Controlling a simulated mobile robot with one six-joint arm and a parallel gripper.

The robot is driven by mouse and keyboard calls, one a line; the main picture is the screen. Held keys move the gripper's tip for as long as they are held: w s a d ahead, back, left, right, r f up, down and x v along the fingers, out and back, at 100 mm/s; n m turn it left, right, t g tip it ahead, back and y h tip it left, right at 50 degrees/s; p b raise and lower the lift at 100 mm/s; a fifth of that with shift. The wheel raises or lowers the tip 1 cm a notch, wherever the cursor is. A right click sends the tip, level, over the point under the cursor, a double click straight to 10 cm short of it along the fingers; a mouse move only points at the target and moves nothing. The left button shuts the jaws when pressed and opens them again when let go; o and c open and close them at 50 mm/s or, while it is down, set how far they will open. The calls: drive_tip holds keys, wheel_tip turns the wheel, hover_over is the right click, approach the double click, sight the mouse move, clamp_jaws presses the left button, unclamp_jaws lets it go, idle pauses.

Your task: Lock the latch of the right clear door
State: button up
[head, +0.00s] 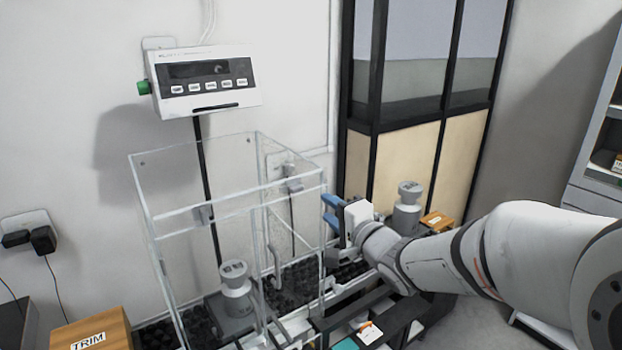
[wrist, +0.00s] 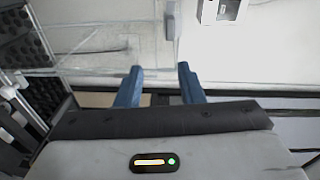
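A clear box-shaped enclosure (head: 185,190) stands on the weighing table, with a clear right side panel (head: 310,215). My gripper (head: 327,210) is beside that panel, on its right, with its blue fingers pointing toward it. In the wrist view the two blue fingers (wrist: 159,72) are apart with nothing between them. A clear panel edge (wrist: 95,40) lies beyond and left of them, with a small pale upright fitting (wrist: 170,22) near its end. A small grey block (head: 293,184) shows at the right side in the head view. I cannot tell which of these is the latch, or its state.
A grey weight (head: 236,288) stands inside the enclosure, and another (head: 407,206) stands behind my arm. A display unit (head: 205,84) is on the wall above. A wooden TRIM block (head: 90,330) sits at front left. Black-framed panels (head: 405,170) rise behind my gripper.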

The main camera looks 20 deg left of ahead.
sight(299, 190)
drive_tip(key=shift+y, duration=0.6)
drive_tip(key=x, duration=0.3)
drive_tip(key=s+p+x, duration=0.1)
drive_tip(key=x, duration=0.1)
drive_tip(key=a+p+x, duration=0.1)
drive_tip(key=x, duration=0.2)
drive_tip(key=shift+a+r, duration=0.4)
drive_tip(key=shift+c, duration=0.2)
